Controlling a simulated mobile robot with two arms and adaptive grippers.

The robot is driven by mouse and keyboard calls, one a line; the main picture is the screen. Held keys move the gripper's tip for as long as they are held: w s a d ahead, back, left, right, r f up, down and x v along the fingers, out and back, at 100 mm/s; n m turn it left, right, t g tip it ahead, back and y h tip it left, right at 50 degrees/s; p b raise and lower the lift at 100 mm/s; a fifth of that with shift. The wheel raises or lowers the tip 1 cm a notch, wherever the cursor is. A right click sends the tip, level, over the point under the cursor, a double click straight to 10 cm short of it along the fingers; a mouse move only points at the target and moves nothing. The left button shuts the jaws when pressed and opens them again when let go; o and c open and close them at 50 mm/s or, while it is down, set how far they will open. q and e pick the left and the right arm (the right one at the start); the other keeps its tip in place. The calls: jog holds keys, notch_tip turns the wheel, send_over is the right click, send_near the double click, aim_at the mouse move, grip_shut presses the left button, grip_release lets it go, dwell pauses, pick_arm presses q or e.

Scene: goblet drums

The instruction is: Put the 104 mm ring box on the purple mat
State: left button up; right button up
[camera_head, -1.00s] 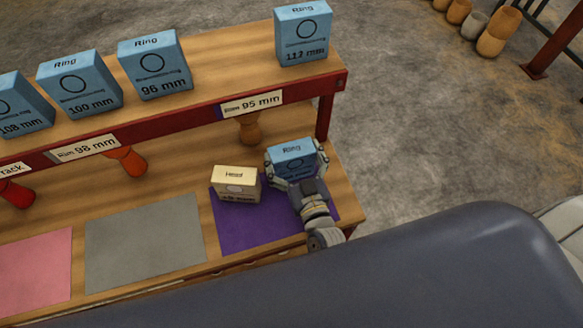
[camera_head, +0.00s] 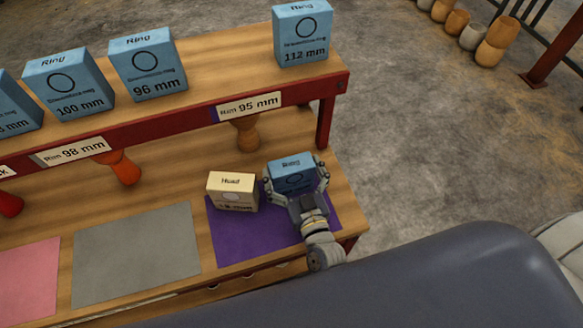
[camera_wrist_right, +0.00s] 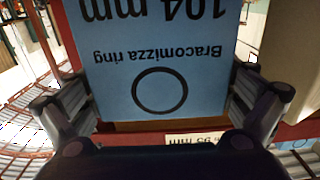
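The 104 mm ring box (camera_head: 292,176) is blue and sits between the fingers of my right gripper (camera_head: 295,187) at the back right part of the purple mat (camera_head: 238,240). In the right wrist view the box (camera_wrist_right: 165,75) shows its "104 mm" label upside down, with a finger against each side; the gripper (camera_wrist_right: 160,110) is shut on it. My arm hides the box's lower front, so I cannot tell whether it touches the mat. My left gripper is not in view.
A cream head box (camera_head: 232,192) stands on the mat's back left, close beside the ring box. A raised shelf (camera_head: 215,85) behind holds several blue ring boxes, including the 112 mm one (camera_head: 302,35). Grey (camera_head: 135,255) and pink (camera_head: 28,280) mats at left are bare.

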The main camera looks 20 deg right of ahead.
jog(key=shift+r, duration=0.1)
jog(key=shift+s+r, duration=0.1)
jog(key=s, duration=0.5)
jog(key=s+b, duration=0.1)
jog(key=s, duration=0.5)
jog(key=shift+d+b, duration=0.2)
jog(key=shift+b, duration=0.1)
jog(key=shift+s, duration=0.45)
